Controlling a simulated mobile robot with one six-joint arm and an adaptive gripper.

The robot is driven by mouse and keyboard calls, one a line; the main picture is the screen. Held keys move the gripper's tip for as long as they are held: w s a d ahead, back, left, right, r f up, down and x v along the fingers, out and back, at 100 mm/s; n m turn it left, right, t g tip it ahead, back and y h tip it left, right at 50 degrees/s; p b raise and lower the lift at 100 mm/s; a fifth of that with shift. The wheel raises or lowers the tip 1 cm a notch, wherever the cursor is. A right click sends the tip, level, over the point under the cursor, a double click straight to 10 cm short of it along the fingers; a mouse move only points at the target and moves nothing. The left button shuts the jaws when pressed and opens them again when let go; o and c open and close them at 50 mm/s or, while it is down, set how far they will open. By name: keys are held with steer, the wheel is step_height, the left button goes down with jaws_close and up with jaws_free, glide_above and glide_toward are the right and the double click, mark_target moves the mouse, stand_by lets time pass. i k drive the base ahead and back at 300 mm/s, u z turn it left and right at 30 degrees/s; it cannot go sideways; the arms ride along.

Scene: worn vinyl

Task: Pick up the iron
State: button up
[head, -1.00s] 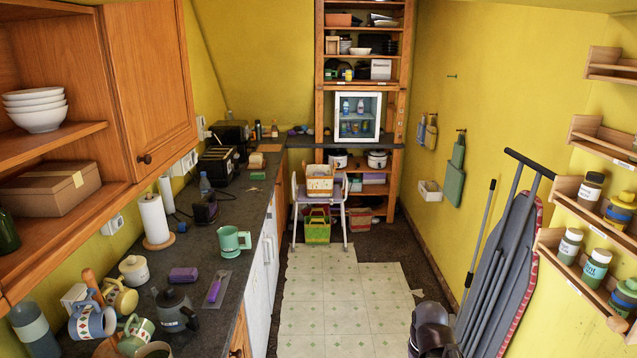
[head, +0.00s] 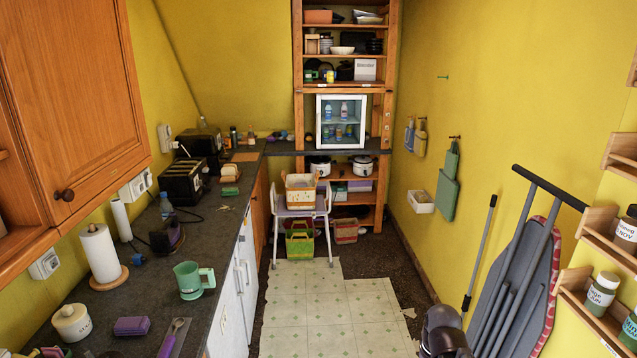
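The iron (head: 166,238) appears to be the dark, purple-tinged appliance standing on the left counter, in front of the toasters and behind the green mug. It is small in the head view, and its handle is hard to make out. A dark cord lies on the counter near it. My gripper is not in view. Only a dark rounded part, probably of my own arm, shows at the bottom right, well away from the iron.
The iron's counter (head: 205,225) also holds a green mug (head: 193,280), a paper towel roll (head: 100,254), a bottle (head: 166,206) and toasters (head: 184,180). An ironing board (head: 515,285) leans on the right wall. The tiled floor (head: 320,310) between is clear.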

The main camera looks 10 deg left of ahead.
mark_target(166, 240)
steer(key=u, duration=0.1)
steer(key=i, duration=1.55)
steer(key=u, duration=0.6)
steer(key=i, duration=0.75)
steer(key=u, duration=1)
steer(key=i, duration=0.95)
steer(key=u, duration=0.55)
